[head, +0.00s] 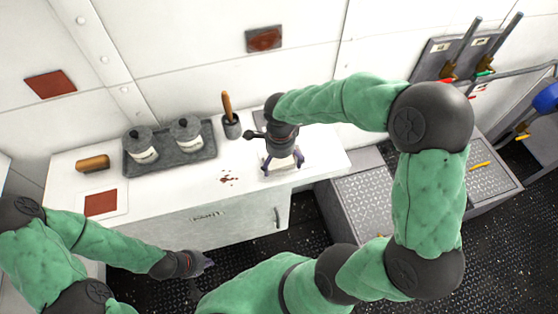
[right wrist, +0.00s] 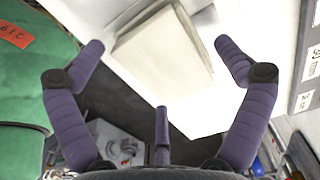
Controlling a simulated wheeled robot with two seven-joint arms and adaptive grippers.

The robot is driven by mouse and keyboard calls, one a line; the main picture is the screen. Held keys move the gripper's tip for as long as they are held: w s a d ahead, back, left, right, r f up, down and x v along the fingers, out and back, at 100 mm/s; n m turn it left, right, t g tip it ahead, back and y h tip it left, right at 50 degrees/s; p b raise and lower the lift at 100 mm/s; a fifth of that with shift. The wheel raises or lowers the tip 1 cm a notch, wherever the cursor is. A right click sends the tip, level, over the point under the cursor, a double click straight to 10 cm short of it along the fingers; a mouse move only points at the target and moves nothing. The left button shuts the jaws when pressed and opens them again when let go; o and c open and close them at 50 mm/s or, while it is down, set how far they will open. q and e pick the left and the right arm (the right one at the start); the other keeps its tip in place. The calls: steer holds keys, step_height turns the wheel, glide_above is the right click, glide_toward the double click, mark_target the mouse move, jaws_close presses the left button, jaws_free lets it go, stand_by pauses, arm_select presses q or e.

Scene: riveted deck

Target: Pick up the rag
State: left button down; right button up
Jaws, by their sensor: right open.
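The rag is a cream, folded cloth lying flat on the white counter (head: 325,153). In the head view the rag (head: 282,172) is partly hidden by my right gripper (head: 282,162), which points down over it. In the right wrist view the rag (right wrist: 165,55) lies beyond and between the spread purple fingers of the right gripper (right wrist: 159,50). The right gripper is open and holds nothing. I cannot tell whether its tips touch the counter. My left gripper (head: 200,264) is low in front of the counter, away from the rag; its fingers are too unclear to read.
A dark tray (head: 170,165) with two lidded pots, a holder with a wooden-handled tool (head: 230,120), a brown-topped brush (head: 92,163) and a red-brown square (head: 101,203) stand left of the rag. Dark red spots (head: 228,178) mark the counter nearby. Metal treadplate boxes (head: 375,205) stand to the right.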

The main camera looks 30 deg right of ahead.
mark_target(279, 163)
steer(key=c, duration=1)
steer(key=shift+r, duration=0.2)
steer(key=shift+r, duration=0.25)
steer(key=r, duration=0.1)
steer(key=r+p, duration=0.1)
steer(key=r, duration=0.1)
steer(key=shift+s+a+r, duration=0.1)
steer(key=shift+a+r, duration=0.05)
steer(key=shift+a, duration=0.2)
steer(key=s+a+r+p, duration=0.1)
steer(key=a+r, duration=0.2)
steer(key=a, duration=0.1)
steer(key=s+a+r+p, duration=0.1)
steer(key=s+a+r, duration=0.1)
steer(key=a+r, duration=0.1)
steer(key=s+a+r+p, duration=0.1)
steer(key=s+a+r, duration=0.1)
steer(key=a, duration=0.3)
steer(key=shift+s+a+r, duration=0.1)
steer(key=shift+s+r, duration=0.1)
steer(key=shift+r, duration=0.25)
